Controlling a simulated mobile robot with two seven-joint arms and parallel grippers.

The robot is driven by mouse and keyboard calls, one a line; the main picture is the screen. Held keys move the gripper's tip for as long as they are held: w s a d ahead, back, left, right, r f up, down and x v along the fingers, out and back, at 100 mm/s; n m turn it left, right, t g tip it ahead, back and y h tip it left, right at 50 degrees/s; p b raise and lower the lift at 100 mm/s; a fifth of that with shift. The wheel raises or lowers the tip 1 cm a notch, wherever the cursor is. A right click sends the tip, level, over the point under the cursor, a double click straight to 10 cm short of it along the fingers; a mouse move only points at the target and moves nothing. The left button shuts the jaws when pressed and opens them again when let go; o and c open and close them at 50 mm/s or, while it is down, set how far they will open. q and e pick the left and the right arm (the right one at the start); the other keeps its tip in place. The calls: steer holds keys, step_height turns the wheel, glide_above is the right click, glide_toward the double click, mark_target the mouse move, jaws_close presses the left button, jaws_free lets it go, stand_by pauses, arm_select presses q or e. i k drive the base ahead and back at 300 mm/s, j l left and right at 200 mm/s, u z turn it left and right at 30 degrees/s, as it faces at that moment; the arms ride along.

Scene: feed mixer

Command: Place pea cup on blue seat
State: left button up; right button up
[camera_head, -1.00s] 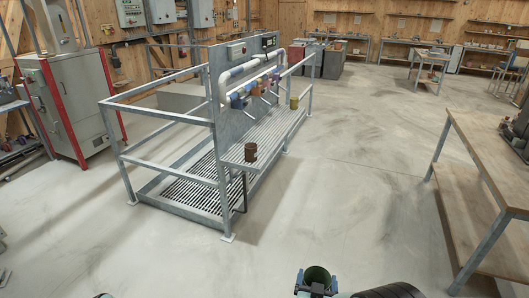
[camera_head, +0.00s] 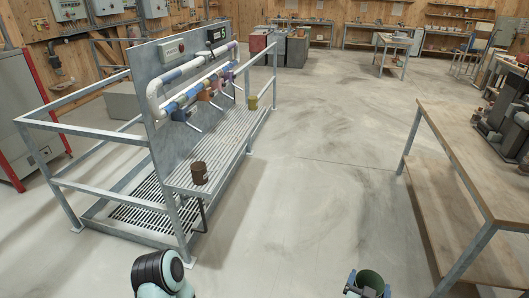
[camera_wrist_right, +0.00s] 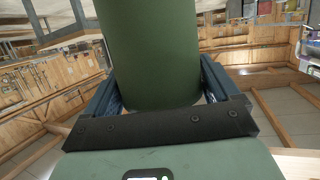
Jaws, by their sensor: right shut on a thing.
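The pea cup, a green cylinder (camera_head: 369,280), is in my right gripper (camera_head: 366,289) at the bottom of the head view. In the right wrist view the green cup (camera_wrist_right: 152,45) fills the space between the two blue fingers (camera_wrist_right: 160,92), which are shut on it. Its open top faces up in the head view. A blue seat is not clear to me; blue sections (camera_head: 170,108) show on the pipe above the slatted bench, well ahead and to the left of the cup. My left arm shows at bottom left, its gripper out of view.
A wooden workbench (camera_head: 470,150) stands at right. Open concrete floor (camera_head: 310,190) lies between.

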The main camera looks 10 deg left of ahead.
mark_target(213, 164)
steer(key=i+u, duration=0.15)
steer(key=i, duration=0.25)
steer(key=i+l+u, duration=0.15)
steer(key=i, duration=0.25)
steer(key=i+l+u, duration=0.15)
steer(key=i, duration=0.3)
steer(key=i+l+u, duration=0.15)
steer(key=i+u, duration=0.25)
steer(key=i+l+u, duration=0.25)
steer(key=u, duration=0.15)
steer(key=i+l+u, duration=0.25)
steer(key=u, duration=0.2)
steer(key=i+l+u, duration=0.2)
steer(key=l+u, duration=0.2)
steer(key=l, duration=0.15)
